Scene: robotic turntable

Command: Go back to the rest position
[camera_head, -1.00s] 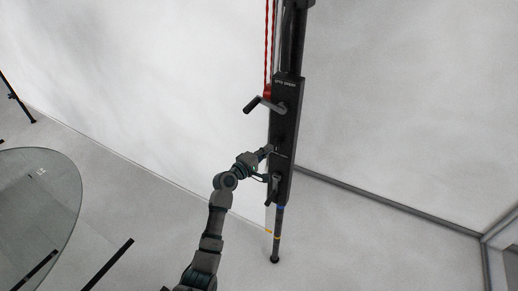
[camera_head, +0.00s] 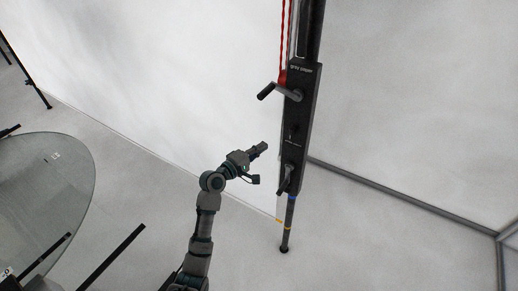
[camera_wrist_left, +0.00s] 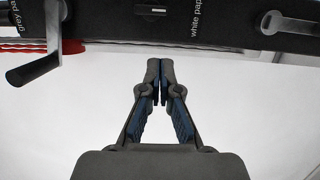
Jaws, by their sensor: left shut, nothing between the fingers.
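My left gripper (camera_head: 261,149) is raised in the middle of the head view, its arm coming up from the bottom. It is shut and empty, a little left of the black post unit (camera_head: 299,125) and apart from it. In the left wrist view the two fingers (camera_wrist_left: 160,72) meet at their tips with nothing between them. My right gripper is in neither view.
The black unit has an upper crank handle (camera_head: 280,92) and a lower handle (camera_head: 286,177), with red cords (camera_head: 285,40) above. A round glass turntable (camera_head: 60,190) stands at the left. A white backdrop (camera_head: 170,90) hangs behind. Floor right of the post is clear.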

